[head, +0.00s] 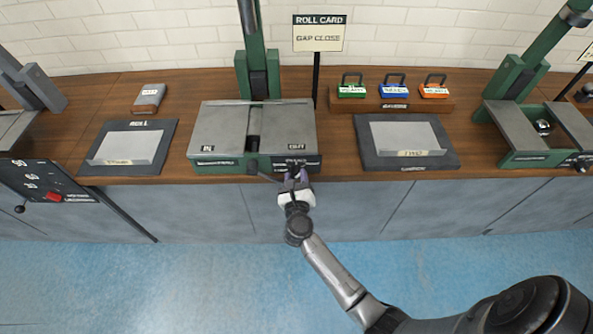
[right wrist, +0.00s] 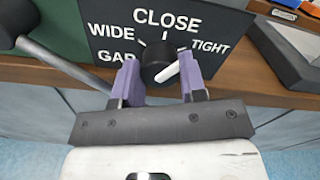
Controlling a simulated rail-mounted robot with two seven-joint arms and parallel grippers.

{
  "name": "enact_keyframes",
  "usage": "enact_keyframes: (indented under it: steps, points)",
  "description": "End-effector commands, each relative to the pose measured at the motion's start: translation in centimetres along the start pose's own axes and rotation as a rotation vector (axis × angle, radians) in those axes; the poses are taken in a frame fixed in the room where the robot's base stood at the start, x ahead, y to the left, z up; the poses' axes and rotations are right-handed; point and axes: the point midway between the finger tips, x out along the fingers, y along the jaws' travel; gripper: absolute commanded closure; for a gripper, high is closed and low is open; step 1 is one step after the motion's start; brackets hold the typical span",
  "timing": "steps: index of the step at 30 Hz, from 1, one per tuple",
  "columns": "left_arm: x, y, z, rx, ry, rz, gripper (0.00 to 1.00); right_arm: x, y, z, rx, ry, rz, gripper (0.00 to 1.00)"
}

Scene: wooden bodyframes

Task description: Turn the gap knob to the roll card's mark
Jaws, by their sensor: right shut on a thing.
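The gap knob (right wrist: 158,62) is black with a white pointer, on a dark dial plate (right wrist: 215,28) marked WIDE, CLOSE and TIGHT. The pointer slants up to the right, on the TIGHT side of the CLOSE mark. My right gripper (right wrist: 160,80) is shut on the knob, with a purple finger on each side. In the head view, my right gripper (head: 297,176) is at the front of the green and grey roller machine (head: 215,130). My left gripper is not in view.
A grey lever (right wrist: 65,65) slants beside the knob, left of my fingers. Another dark tray (head: 97,168) lies to the left. The blue floor in front is open.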

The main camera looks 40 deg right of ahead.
Motion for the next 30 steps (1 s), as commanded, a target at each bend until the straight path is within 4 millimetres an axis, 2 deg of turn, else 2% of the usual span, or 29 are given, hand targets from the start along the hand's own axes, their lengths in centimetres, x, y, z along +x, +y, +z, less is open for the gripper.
enact_keyframes:
  steps: [1,12,21,30]
  points:
    - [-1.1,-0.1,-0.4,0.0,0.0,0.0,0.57,0.0,-0.1,0.5,-0.044,0.003,0.001,0.85]
    - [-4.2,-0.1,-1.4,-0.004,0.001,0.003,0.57,0.0,0.0,0.3,-0.355,0.001,0.002,0.85]
    - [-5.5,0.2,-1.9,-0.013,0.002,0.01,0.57,0.0,0.1,0.2,-0.515,0.0,0.0,0.85]
    - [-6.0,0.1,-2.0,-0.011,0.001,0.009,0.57,0.0,0.1,0.1,-0.578,-0.001,0.0,0.85]
